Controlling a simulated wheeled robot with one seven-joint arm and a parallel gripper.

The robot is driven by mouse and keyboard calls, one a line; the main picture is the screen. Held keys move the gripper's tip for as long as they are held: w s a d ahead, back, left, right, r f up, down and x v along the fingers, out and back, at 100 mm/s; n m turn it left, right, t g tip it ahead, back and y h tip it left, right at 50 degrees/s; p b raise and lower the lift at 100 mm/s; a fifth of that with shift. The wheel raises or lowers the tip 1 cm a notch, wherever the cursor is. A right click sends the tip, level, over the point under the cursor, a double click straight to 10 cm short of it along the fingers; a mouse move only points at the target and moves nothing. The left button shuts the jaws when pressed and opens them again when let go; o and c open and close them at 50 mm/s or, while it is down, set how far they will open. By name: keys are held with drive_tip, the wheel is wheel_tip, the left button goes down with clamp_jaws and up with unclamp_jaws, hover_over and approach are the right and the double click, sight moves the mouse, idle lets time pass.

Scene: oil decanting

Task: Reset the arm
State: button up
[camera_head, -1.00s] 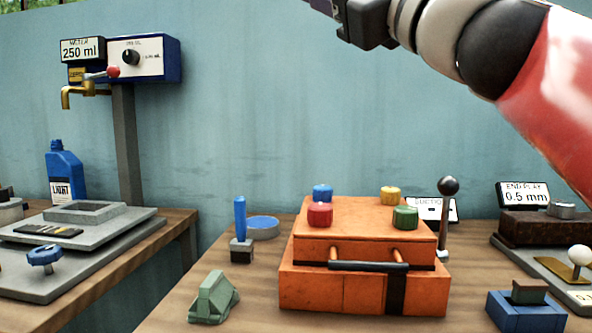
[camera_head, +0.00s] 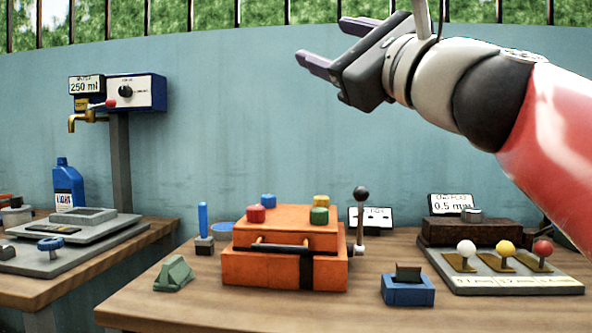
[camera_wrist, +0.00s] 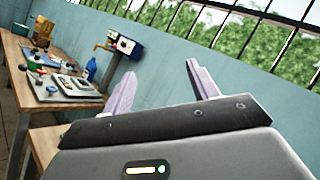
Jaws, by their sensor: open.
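My gripper (camera_head: 328,43) is raised high at the upper right of the head view, in front of the blue wall and well above the tables. Its two purple fingers point left and are spread apart with nothing between them. In the wrist view my gripper (camera_wrist: 160,88) also shows both fingers apart and empty. My red and grey arm reaches in from the right edge.
An orange box (camera_head: 285,262) with coloured knobs stands on the right table, beside a black-knobbed lever (camera_head: 360,225). A blue block (camera_head: 407,290) and a plate with three ball-topped levers (camera_head: 515,285) are to its right. A brass tap (camera_head: 84,119) and blue bottle (camera_head: 67,187) are left.

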wheel_tip(320, 180, down, 28)
drive_tip(key=n+g+h, duration=0.6)
drive_tip(key=n, duration=0.4)
drive_tip(key=s+d+f+n+g+h, duration=0.2)
drive_tip(key=s+d+f+n, duration=0.1)
drive_tip(key=f, duration=0.6)
drive_tip(key=s+d+f+n+g+h, duration=0.2)
drive_tip(key=s+d+f+n+h, duration=0.1)
drive_tip(key=f, duration=0.6)
drive_tip(key=s+d+f+n+g+h, duration=0.2)
drive_tip(key=s+f, duration=0.4)
drive_tip(key=f, duration=0.3)
drive_tip(key=d+n+h, duration=0.1)
drive_tip(key=d, duration=0.1)
drive_tip(key=shift+d+f+g, duration=0.3)
drive_tip(key=shift+f, duration=0.05)
